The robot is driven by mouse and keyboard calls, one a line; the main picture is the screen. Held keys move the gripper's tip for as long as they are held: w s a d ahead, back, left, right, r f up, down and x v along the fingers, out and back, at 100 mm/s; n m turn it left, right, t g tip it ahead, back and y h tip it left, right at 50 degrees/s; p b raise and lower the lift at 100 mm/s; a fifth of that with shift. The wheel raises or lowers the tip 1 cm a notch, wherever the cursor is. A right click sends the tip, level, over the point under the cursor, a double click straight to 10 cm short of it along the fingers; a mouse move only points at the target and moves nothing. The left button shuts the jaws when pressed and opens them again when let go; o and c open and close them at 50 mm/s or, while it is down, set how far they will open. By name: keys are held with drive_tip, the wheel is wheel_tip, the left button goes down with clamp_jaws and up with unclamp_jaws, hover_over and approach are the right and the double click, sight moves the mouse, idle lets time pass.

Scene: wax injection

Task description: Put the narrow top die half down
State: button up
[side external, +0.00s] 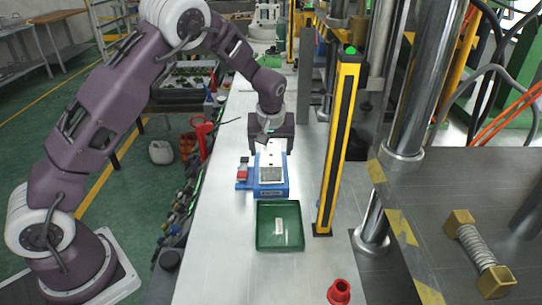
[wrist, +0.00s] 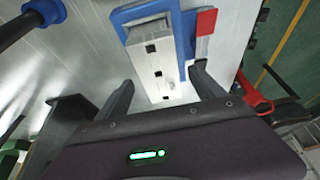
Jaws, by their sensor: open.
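A pale metal die block (side external: 271,158) with small square dark holes stands in a blue fixture (side external: 270,192) on the bench. I take it for the narrow top die half; the seam to any lower half is not clear. The block also shows in the wrist view (wrist: 150,62), inside the blue frame (wrist: 183,45). My gripper (side external: 272,147) is above the far end of the block. In the wrist view my gripper (wrist: 162,76) is open, one finger on each side of the block's near end, with nothing held. Whether a finger touches it cannot be told.
A red clamp piece (side external: 242,172) sits at the fixture's left side. A green tray (side external: 261,243) with a small pale piece lies in front of it. A yellow-black post (side external: 340,140) stands to the right.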

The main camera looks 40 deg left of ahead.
drive_tip(key=shift+w+a+f, duration=0.1)
drive_tip(key=shift+w+f, duration=0.05)
drive_tip(key=shift+f, duration=0.3)
clamp_jaws()
wheel_tip(320, 180, up, 9)
drive_tip(key=n+g, duration=0.7)
drive_tip(key=n, duration=1.1)
hover_over(219, 233)
drive_tip(key=d, duration=0.1)
wheel_tip(219, 233, down, 9)
drive_tip(key=shift+t, duration=0.3)
drive_tip(key=f, duration=0.5)
drive_tip(key=w+f, duration=0.1)
drive_tip(key=f, duration=0.1)
drive_tip(key=shift+f, duration=0.15)
